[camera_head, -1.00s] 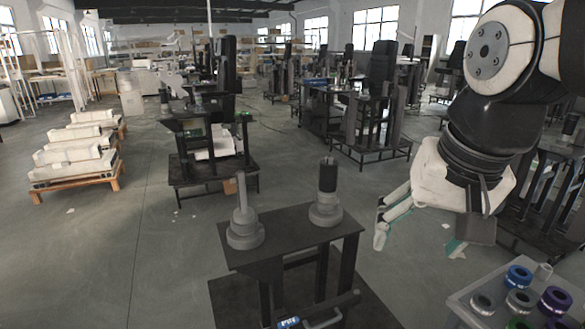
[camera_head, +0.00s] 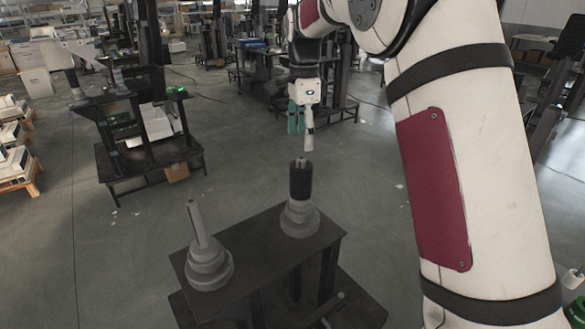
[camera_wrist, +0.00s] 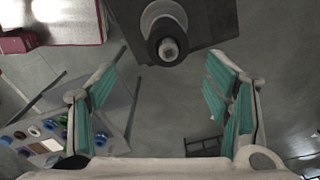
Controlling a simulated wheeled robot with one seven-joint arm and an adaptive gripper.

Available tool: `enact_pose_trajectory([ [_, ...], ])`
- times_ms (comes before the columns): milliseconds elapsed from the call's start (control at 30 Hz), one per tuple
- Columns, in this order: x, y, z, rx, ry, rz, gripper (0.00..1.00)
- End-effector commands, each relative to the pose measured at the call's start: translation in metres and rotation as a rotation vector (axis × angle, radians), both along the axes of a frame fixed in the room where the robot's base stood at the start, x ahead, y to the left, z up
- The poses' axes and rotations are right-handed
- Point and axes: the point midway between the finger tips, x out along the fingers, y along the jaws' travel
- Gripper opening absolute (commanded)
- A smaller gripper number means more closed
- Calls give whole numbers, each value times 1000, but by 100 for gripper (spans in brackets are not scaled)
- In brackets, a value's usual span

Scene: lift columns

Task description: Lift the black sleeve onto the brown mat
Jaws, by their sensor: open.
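The black sleeve (camera_head: 301,182) stands upright around the right post on a stepped grey base, on the dark stand (camera_head: 262,250). The post's light tip shows above it. In the wrist view the sleeve (camera_wrist: 158,32) is seen end-on near the top middle. My gripper (camera_head: 302,128) is open and empty, fingers pointing down, above and apart from the sleeve in the head view. In the wrist view its teal-padded fingers (camera_wrist: 163,75) are spread wide, with the sleeve beyond their tips. I cannot make out a brown mat for certain.
A bare grey post (camera_head: 199,225) on a similar stepped base stands at the stand's left. A tray of coloured rings (camera_wrist: 50,130) shows at the wrist view's left. A white-topped, red-edged surface (camera_wrist: 65,22) lies upper left. A dark workbench (camera_head: 145,160) stands behind.

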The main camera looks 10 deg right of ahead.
Motion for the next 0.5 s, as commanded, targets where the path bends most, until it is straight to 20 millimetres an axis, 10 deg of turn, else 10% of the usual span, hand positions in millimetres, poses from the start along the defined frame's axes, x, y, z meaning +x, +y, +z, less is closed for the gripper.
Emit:
enact_pose_trajectory([
  [500, 3, 0, -74, -1, 10, -28, 71],
])
